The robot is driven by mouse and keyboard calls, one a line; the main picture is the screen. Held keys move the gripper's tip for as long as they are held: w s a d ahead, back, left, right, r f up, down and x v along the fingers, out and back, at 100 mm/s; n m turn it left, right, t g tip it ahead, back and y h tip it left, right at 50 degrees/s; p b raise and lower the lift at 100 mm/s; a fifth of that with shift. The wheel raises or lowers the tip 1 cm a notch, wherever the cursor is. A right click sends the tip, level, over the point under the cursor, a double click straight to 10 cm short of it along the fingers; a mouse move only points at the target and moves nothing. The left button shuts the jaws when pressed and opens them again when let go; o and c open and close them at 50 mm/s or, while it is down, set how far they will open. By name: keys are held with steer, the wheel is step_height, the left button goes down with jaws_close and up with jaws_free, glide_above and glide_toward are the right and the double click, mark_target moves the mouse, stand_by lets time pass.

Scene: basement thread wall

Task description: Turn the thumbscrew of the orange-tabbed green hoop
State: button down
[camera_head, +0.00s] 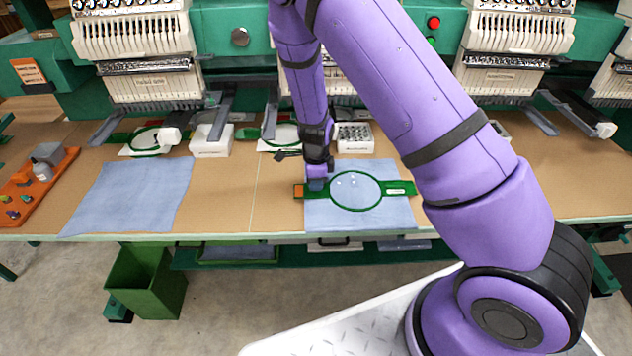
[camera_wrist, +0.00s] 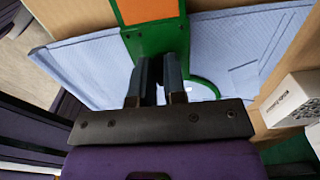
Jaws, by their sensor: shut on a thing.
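The green hoop (camera_head: 357,207) with an orange tab (camera_head: 299,191) lies on a blue cloth (camera_head: 345,222) near the front of the table. My gripper (camera_head: 317,184) points down at the hoop's left end, just right of the orange tab. In the wrist view my gripper (camera_wrist: 160,75) has its two dark fingers close together over the green bracket (camera_wrist: 155,42), beside the orange tab (camera_wrist: 147,8). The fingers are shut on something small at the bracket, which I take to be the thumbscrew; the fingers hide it.
Another blue cloth (camera_head: 130,196) lies to the left. An orange tray (camera_head: 38,185) stands at the far left. Embroidery machine heads (camera_head: 135,50) hang along the back. A white box (camera_head: 355,138) stands behind the hoop. The table at the right front is clear.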

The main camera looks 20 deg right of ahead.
steer(key=shift+n, duration=0.3)
steer(key=n, duration=0.3)
steer(key=shift+s+n, duration=0.15)
steer(key=shift+n, duration=0.15)
steer(key=n, duration=0.3)
steer(key=shift+s+n, duration=0.1)
steer(key=shift+n, duration=0.2)
steer(key=n, duration=0.3)
steer(key=shift+s+d+n, duration=0.1)
steer(key=shift+n, duration=0.2)
steer(key=n, duration=0.4)
steer(key=shift+s+d+n, duration=0.1)
steer(key=shift+n, duration=0.2)
steer(key=n, duration=0.3)
steer(key=shift+d+n, duration=0.1)
steer(key=shift+n, duration=0.2)
steer(key=n, duration=0.3)
steer(key=shift+d+n, duration=0.1)
steer(key=shift+n, duration=0.2)
steer(key=n, duration=0.6)
steer(key=shift+d, duration=0.15)
steer(key=shift+n, duration=0.4)
